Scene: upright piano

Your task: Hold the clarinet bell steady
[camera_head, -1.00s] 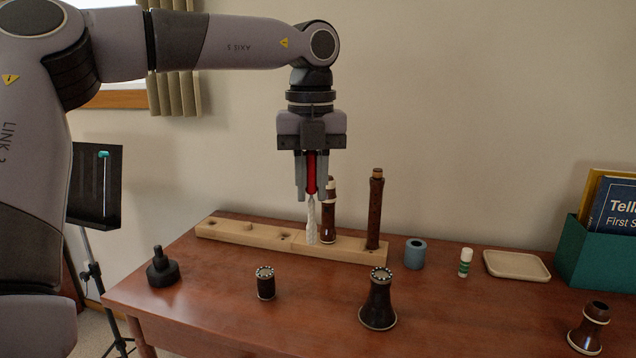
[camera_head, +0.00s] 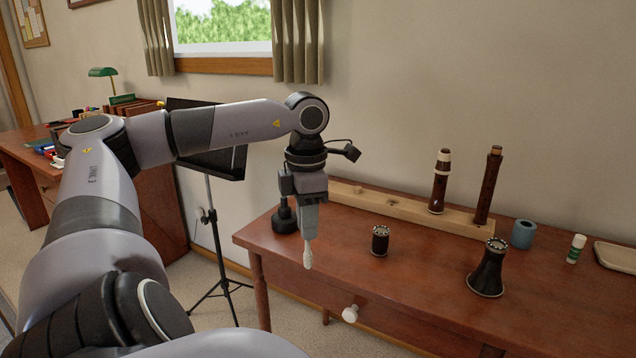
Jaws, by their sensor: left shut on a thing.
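The dark clarinet bell (camera_head: 487,272) stands upright on the table, flared end down, with a studded ring around its top. My left gripper (camera_head: 309,222) hangs pointing down near the table's left front edge, well left of the bell and apart from it. It is shut on a slim white-tipped swab (camera_head: 308,256), whose pale end points down. The gripper fingers hide the upper part of the swab. My right gripper is not in view.
A short dark barrel (camera_head: 380,241) stands between gripper and bell. Behind, a wooden rack (camera_head: 390,206) holds two upright joints (camera_head: 440,182). A blue ring (camera_head: 523,234), a small white-and-green tube (camera_head: 576,249) and a beige tray (camera_head: 615,257) are at right. A black music stand (camera_head: 211,160) is at left.

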